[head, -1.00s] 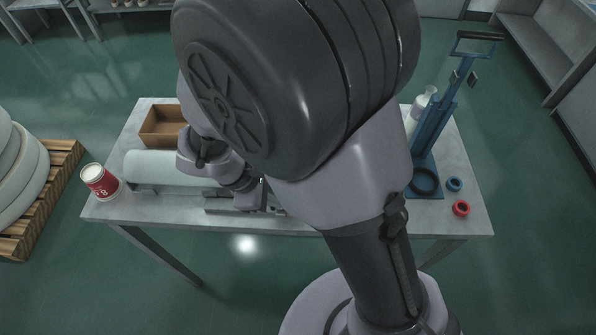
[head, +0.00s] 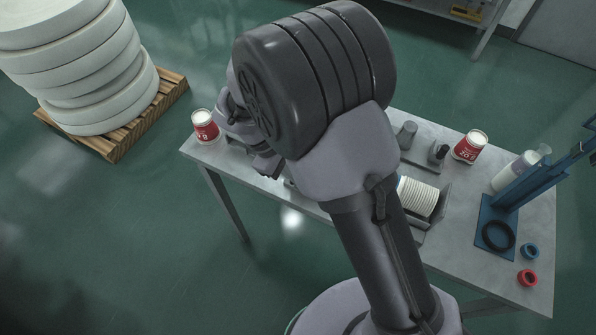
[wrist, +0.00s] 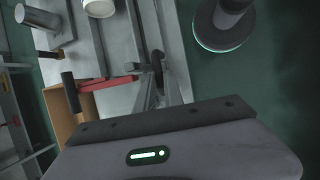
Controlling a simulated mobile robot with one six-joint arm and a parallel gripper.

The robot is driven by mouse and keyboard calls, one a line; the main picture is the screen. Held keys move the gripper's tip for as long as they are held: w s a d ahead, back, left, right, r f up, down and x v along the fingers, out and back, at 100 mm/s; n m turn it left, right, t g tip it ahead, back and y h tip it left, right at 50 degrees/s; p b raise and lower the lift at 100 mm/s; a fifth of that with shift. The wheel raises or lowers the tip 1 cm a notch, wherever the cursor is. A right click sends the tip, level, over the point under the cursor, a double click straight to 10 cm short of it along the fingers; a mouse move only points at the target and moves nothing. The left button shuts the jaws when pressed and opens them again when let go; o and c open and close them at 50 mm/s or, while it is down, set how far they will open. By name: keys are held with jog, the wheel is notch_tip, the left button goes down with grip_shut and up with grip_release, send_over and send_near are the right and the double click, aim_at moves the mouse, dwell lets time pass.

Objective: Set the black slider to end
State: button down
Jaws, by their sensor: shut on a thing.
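My gripper (wrist: 158,85) is shut on a small black part, which appears to be the black slider (wrist: 157,62). In the wrist view the slider sits beside a long grey rail (wrist: 125,40), between two pale finger-like bars. In the head view my gripper (head: 266,164) is low over the table's front left edge, near a red-and-white tin (head: 205,127). My own arm hides the slider and most of the rail in the head view. The rail's end and the slider's exact distance from it cannot be made out.
The grey table (head: 470,270) also bears a stack of white discs (head: 418,197), a second red tin (head: 470,147) and a blue press stand (head: 497,232). A brown box (wrist: 62,115) shows in the wrist view. A pallet (head: 115,148) of white rolls stands left; floor in front is clear.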

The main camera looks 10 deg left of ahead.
jog(key=c, duration=1.7)
grip_release()
jog(key=shift+r, duration=0.1)
jog(key=p+v, duration=0.4)
jog(key=v, duration=1.3)
jog(key=shift+r, duration=0.15)
